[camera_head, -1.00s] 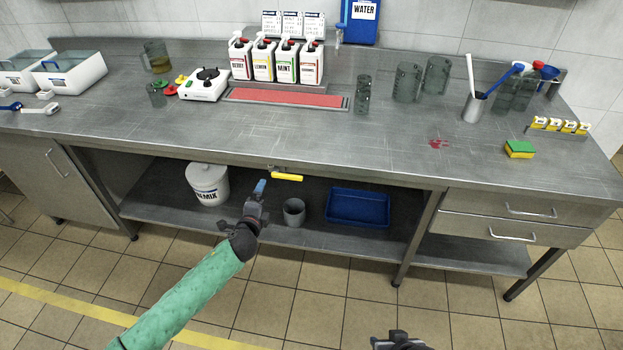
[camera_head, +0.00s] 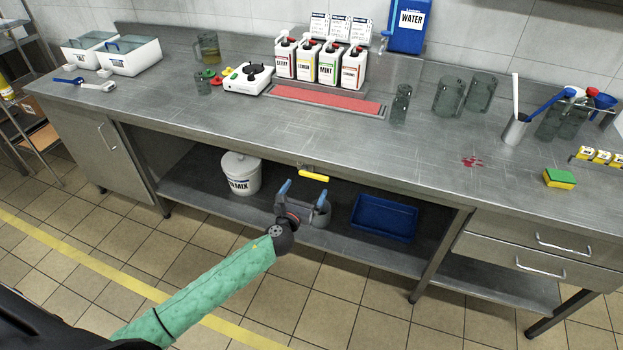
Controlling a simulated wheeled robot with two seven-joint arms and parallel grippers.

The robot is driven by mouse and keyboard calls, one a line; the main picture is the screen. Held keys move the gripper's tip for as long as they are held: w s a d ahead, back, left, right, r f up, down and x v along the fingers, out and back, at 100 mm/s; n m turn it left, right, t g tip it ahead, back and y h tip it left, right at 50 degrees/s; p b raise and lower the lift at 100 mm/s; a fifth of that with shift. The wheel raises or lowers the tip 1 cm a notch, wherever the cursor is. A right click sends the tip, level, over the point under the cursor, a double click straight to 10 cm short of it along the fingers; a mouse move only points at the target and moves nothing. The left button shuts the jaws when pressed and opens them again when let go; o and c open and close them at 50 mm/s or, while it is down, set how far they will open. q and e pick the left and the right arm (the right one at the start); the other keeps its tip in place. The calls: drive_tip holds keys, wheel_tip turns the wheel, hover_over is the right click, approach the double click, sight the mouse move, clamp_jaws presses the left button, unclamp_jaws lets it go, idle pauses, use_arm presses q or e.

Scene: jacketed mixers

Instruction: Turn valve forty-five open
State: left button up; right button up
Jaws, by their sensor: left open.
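A valve with a yellow lever handle (camera_head: 314,175) sits under the front edge of the steel counter, above the lower shelf. The lever lies roughly sideways, sloping slightly down to the right. My left gripper (camera_head: 303,192) is open, with two blue-tipped fingers spread apart and pointing up toward the lever. It shows just below the lever, apart from it in the picture, with nothing between its fingers. My right gripper is out of view.
A grey cup (camera_head: 322,213) stands partly behind my left gripper on the lower shelf (camera_head: 210,207). A white bucket (camera_head: 241,173) is left of it, and a blue tray (camera_head: 384,217) is right. Labelled bottles (camera_head: 328,62) stand on the counter (camera_head: 230,125) above.

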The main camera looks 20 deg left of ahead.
sight(313, 176)
use_arm(q)
drive_tip(key=shift+w+d+p, duration=0.1)
drive_tip(key=shift+w+p, duration=0.4)
drive_tip(key=shift+w, duration=2.6)
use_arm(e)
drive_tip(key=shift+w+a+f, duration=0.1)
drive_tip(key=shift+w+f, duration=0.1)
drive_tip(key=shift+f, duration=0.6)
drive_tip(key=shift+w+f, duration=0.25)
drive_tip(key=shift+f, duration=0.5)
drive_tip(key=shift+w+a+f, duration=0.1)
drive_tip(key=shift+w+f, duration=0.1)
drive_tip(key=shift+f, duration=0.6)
use_arm(q)
drive_tip(key=shift+c, duration=0.2)
drive_tip(key=c, duration=1)
